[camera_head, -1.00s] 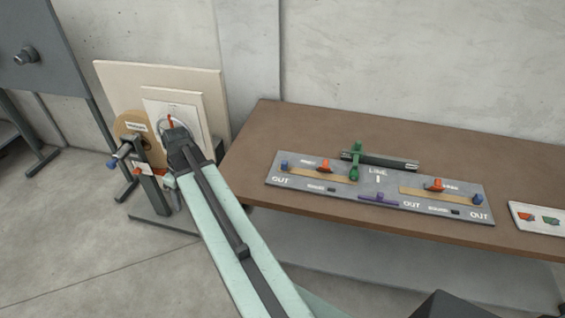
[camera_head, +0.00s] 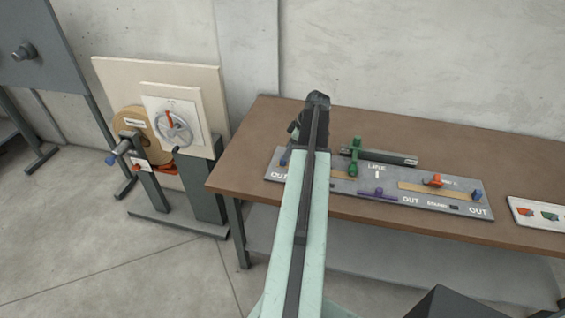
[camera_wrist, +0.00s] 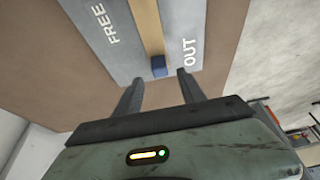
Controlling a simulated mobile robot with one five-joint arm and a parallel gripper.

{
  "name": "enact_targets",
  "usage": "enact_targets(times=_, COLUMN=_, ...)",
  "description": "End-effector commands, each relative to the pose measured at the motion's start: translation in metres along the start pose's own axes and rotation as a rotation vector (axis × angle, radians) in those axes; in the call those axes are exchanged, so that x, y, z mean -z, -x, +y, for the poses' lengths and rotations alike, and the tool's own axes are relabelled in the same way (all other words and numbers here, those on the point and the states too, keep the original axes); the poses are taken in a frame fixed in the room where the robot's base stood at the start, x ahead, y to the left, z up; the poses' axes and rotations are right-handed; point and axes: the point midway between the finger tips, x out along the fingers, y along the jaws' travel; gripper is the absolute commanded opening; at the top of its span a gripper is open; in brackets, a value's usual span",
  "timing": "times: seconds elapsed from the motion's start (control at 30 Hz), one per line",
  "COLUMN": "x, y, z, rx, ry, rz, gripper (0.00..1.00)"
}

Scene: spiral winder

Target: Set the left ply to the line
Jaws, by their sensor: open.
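The grey board (camera_head: 388,183) lies on the brown bench, marked LINE at its middle and OUT at its ends. A tan strip (camera_head: 343,174), apparently the left ply, runs along its left half; my arm covers most of it. The wrist view shows this strip (camera_wrist: 148,28) between the words FREE and OUT, with a blue block (camera_wrist: 158,66) at its near end. My gripper (camera_wrist: 159,77) is open and empty, its fingers to either side of the blue block in the picture. I cannot tell its height above the board. The left red piece is hidden.
A green lever (camera_head: 355,157) with a dark bar stands behind the board's middle. A purple bar (camera_head: 377,194) lies at its front. The right strip carries a red piece (camera_head: 433,180) and a blue block (camera_head: 477,196). A winder with a handwheel (camera_head: 173,128) stands left of the bench.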

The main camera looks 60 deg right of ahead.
Motion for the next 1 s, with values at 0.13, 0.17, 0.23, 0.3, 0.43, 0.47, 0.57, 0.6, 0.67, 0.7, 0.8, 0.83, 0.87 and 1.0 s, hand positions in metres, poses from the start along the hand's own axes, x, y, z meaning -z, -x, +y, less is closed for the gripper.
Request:
enact_targets(times=0.13, x=-0.004, y=-0.036, z=0.000, rx=0.000, ry=0.000, rz=0.000, gripper=0.47)
enact_targets(times=0.17, x=-0.003, y=-0.042, z=0.000, rx=0.000, ry=0.000, rz=0.000, gripper=0.47)
enact_targets(times=0.23, x=-0.003, y=-0.052, z=0.000, rx=0.001, ry=0.001, rz=-0.001, gripper=0.47)
enact_targets(times=0.3, x=-0.002, y=-0.058, z=0.000, rx=0.001, ry=0.001, rz=-0.001, gripper=0.47)
enact_targets(times=0.43, x=0.000, y=-0.059, z=0.000, rx=0.001, ry=0.000, rz=-0.001, gripper=0.47)
enact_targets(times=0.47, x=0.000, y=-0.059, z=0.000, rx=0.001, ry=0.000, rz=-0.001, gripper=0.47)
enact_targets(times=0.57, x=0.001, y=-0.058, z=-0.001, rx=0.001, ry=0.000, rz=-0.001, gripper=0.47)
enact_targets(times=0.6, x=0.001, y=-0.058, z=-0.001, rx=0.001, ry=0.000, rz=-0.001, gripper=0.45)
enact_targets(times=0.67, x=0.001, y=-0.058, z=-0.001, rx=0.001, ry=0.000, rz=-0.001, gripper=0.28)
enact_targets(times=0.7, x=0.001, y=-0.058, z=-0.001, rx=0.001, ry=0.000, rz=-0.001, gripper=0.17)
enact_targets(times=0.8, x=0.001, y=-0.058, z=-0.001, rx=0.001, ry=0.000, rz=-0.001, gripper=0.00)
enact_targets(times=0.83, x=0.001, y=-0.058, z=-0.001, rx=0.001, ry=0.000, rz=-0.001, gripper=0.00)
enact_targets(times=0.87, x=0.001, y=-0.058, z=-0.001, rx=0.001, ry=0.000, rz=-0.001, gripper=0.00)
enact_targets(times=1.0, x=0.001, y=-0.058, z=-0.001, rx=0.002, ry=0.001, rz=-0.001, gripper=0.00)
